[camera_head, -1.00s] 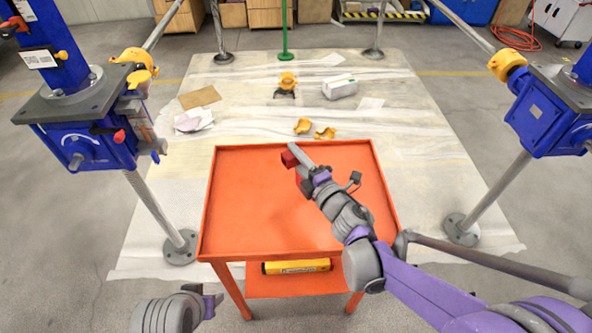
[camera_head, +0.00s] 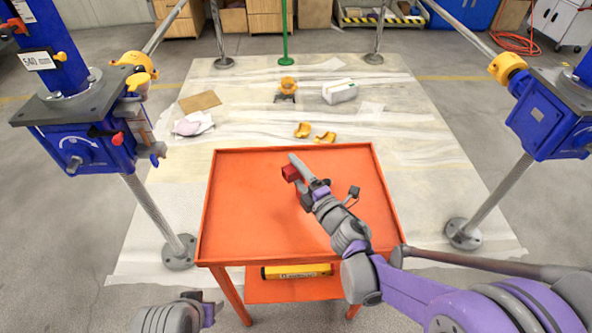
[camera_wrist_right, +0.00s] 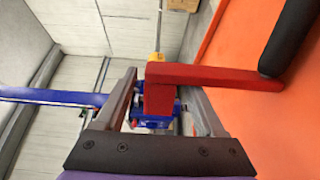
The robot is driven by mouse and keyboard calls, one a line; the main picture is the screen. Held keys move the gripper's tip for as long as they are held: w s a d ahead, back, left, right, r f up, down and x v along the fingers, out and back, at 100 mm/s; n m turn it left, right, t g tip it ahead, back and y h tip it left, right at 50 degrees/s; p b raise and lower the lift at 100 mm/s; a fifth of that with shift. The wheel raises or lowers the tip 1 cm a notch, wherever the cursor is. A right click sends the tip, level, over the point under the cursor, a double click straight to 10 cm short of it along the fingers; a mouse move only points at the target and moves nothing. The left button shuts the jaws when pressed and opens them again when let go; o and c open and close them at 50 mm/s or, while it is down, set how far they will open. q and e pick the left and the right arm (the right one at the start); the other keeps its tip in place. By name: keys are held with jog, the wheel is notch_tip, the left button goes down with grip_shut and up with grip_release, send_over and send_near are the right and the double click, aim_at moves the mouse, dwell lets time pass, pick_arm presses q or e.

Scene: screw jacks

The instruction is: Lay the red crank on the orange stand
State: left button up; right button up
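The orange stand (camera_head: 240,215) is a flat-topped cart with a low rim and a lower shelf, in the middle of the head view. My right gripper (camera_head: 300,172) is above its top, right of the middle. It is shut on the red crank (camera_head: 291,173), of which only a small red part shows there. In the right wrist view the crank (camera_wrist_right: 210,76) is a red L with a black handle (camera_wrist_right: 290,36), its red end between my fingers. Whether it touches the stand I cannot tell. My left gripper (camera_head: 208,308) is low at the left, fingers unclear.
Blue screw jacks stand left (camera_head: 85,135) and right (camera_head: 550,110) of the stand. Yellow pieces, a white box (camera_head: 340,91) and cardboard (camera_head: 200,101) lie on the sheet behind. The left of the stand's top is clear.

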jog(key=shift+r, duration=0.2)
jog(key=v, duration=1.2)
jog(key=s+d+m+h, duration=0.1)
jog(key=d+m+h, duration=0.9)
jog(key=d+m, duration=0.3)
jog(key=s+a+f+m+g, duration=0.1)
jog(key=s+f+m+g, duration=0.2)
jog(key=s, duration=0.3)
jog(key=s+a+f+m+g+y, duration=0.1)
jog(key=s+a+f+m+g, duration=0.1)
jog(key=s+f+m+g, duration=0.1)
jog(key=s+a+f+m+g, duration=0.1)
jog(key=s+f+m+g, duration=0.2)
jog(key=s, duration=0.5)
jog(key=shift+s+a+f+m+g+y, duration=0.25)
jog(key=shift+s+m+g+y, duration=0.1)
jog(key=shift+m+g, duration=0.55)
jog(key=shift+r, duration=0.1)
